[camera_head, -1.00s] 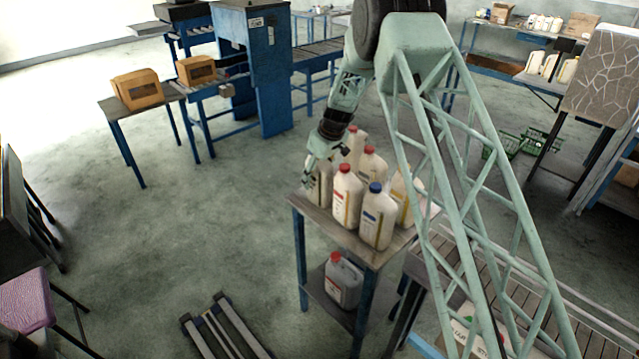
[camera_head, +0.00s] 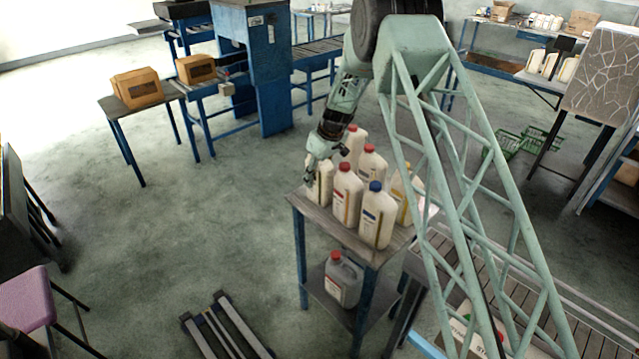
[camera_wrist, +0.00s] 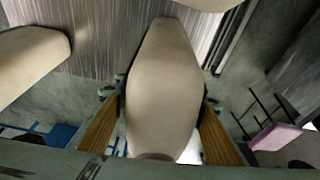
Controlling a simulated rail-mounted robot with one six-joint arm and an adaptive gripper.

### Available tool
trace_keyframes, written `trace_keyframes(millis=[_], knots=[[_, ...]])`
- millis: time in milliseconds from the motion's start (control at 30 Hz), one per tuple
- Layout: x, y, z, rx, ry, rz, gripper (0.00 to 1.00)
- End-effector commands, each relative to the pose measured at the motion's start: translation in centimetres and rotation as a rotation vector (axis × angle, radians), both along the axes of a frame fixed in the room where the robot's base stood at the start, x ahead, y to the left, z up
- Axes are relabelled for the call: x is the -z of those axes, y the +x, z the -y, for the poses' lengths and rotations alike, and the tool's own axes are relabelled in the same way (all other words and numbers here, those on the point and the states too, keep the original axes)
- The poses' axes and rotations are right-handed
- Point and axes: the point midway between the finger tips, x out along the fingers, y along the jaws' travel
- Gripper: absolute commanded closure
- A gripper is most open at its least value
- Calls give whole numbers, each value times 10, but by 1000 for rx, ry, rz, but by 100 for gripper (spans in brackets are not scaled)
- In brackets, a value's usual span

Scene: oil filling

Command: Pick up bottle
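A cream bottle (camera_head: 322,186) stands upright at the left corner of a small table (camera_head: 388,248), its top hidden by my gripper (camera_head: 318,174). In the wrist view the bottle (camera_wrist: 163,85) fills the space between the two tan finger pads of my gripper (camera_wrist: 163,105). The fingertips lie close along both sides of it; whether they press on it is not clear. Other bottles share the tabletop: two red-capped ones in front (camera_head: 346,195) and behind (camera_head: 371,165), another red-capped one at the back (camera_head: 353,145), and a blue-capped one (camera_head: 377,217).
A yellow-marked bottle (camera_head: 405,195) stands at the table's right. A grey red-capped jug (camera_head: 341,280) is on the lower shelf. A roller conveyor (camera_head: 540,310) lies to the right.

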Motion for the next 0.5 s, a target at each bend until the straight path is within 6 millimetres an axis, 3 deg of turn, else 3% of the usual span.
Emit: trace_keyframes(millis=[233, 500], knots=[[0, 0, 0, 0, 0, 0, 91], [-2, 1, 0, 0, 1, 2, 91]])
